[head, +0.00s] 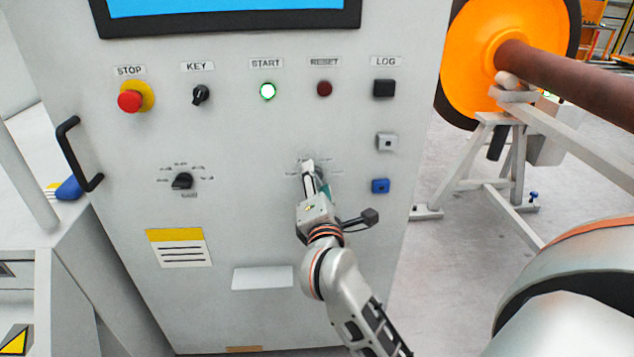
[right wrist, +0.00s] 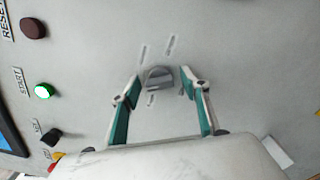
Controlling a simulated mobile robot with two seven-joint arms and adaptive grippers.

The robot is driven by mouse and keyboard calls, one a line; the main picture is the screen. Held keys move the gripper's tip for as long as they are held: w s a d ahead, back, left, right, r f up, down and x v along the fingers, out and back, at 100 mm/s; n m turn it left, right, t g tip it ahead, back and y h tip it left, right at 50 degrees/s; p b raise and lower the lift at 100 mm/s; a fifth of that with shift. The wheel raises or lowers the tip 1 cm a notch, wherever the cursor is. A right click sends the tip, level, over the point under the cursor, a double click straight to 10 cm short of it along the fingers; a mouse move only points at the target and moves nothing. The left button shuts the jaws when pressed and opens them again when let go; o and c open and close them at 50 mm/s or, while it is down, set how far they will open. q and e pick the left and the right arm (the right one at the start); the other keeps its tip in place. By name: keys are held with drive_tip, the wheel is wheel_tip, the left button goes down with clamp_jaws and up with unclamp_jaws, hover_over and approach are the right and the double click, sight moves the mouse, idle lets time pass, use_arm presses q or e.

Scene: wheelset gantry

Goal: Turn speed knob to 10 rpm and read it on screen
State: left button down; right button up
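The knob in front of my right gripper is a grey-black dial with small printed labels around it; in the right wrist view the knob (right wrist: 158,78) sits between the fingertips. My right gripper (head: 311,172) is at the panel, covering that knob in the head view. In the right wrist view the right gripper (right wrist: 160,88) is open, with a gap between each finger and the knob. The screen (head: 230,8) is at the top of the cabinet; only its blue lower part shows, with no readable value. My left gripper is not in view.
Another black knob (head: 182,181) is on the left of the panel. Above are the red STOP button (head: 130,101), KEY switch (head: 201,95), lit green START (head: 268,91), red RESET (head: 324,88) and black LOG button (head: 384,88). A black handle (head: 72,155) sticks out at left.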

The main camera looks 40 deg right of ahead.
drive_tip(key=shift+s, duration=0.1)
drive_tip(key=v, duration=1.2)
idle(0.4)
